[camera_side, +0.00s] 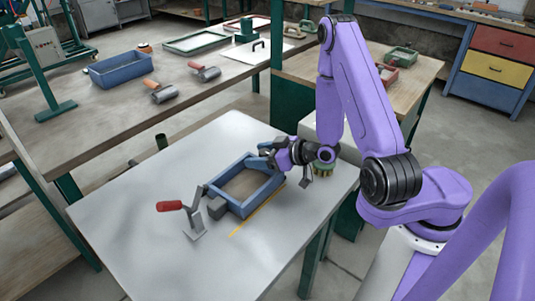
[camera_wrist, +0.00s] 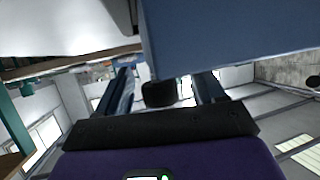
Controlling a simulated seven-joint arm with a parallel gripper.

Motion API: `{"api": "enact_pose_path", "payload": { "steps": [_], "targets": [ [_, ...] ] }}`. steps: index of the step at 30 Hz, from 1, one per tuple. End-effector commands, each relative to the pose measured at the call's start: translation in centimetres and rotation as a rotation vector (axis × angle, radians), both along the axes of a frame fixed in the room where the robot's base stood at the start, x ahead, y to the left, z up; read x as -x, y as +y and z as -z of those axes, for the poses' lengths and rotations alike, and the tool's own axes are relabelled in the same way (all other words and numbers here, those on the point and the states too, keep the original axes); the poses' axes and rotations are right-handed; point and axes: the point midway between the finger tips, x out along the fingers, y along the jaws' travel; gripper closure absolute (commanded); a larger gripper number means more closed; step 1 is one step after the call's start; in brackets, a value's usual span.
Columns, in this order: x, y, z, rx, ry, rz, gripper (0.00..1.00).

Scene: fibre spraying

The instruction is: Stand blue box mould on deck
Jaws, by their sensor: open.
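The blue box mould (camera_side: 233,207), an open rectangular frame, rests on the pale deck (camera_side: 130,230) in the side view. It appears to lie flat, its opening facing up. My gripper (camera_side: 268,151) is open at the mould's far right corner. I cannot tell whether it touches the mould. In the wrist view a large blue surface (camera_wrist: 230,35), apparently the mould's wall, fills the upper right, close to my open fingers (camera_wrist: 165,85). The mould's far right corner is partly hidden by my gripper.
A yellow strip (camera_side: 246,221) lies in front. A green-bristled brush (camera_side: 325,160) is right of my gripper. The deck's front left is clear. A blue tray (camera_side: 125,70) stands on the wooden bench behind.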

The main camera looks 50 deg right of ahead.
Motion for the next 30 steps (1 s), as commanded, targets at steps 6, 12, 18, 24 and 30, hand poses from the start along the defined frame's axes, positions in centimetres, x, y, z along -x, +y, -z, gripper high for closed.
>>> {"api": "enact_pose_path", "payload": {
  "steps": [6, 12, 18, 24, 30],
  "targets": [
    [2.3, -0.7, -1.1, -0.001, -0.002, 0.006, 0.32],
    [4.0, -1.1, -1.8, -0.001, -0.002, 0.004, 0.32],
    [5.2, -1.3, -2.3, 0.000, -0.002, 0.001, 0.32],
    [6.1, -1.6, -2.7, -0.001, -0.002, 0.001, 0.32],
    [6.2, -1.6, -2.7, -0.002, -0.001, 0.001, 0.32]
  ]
}}
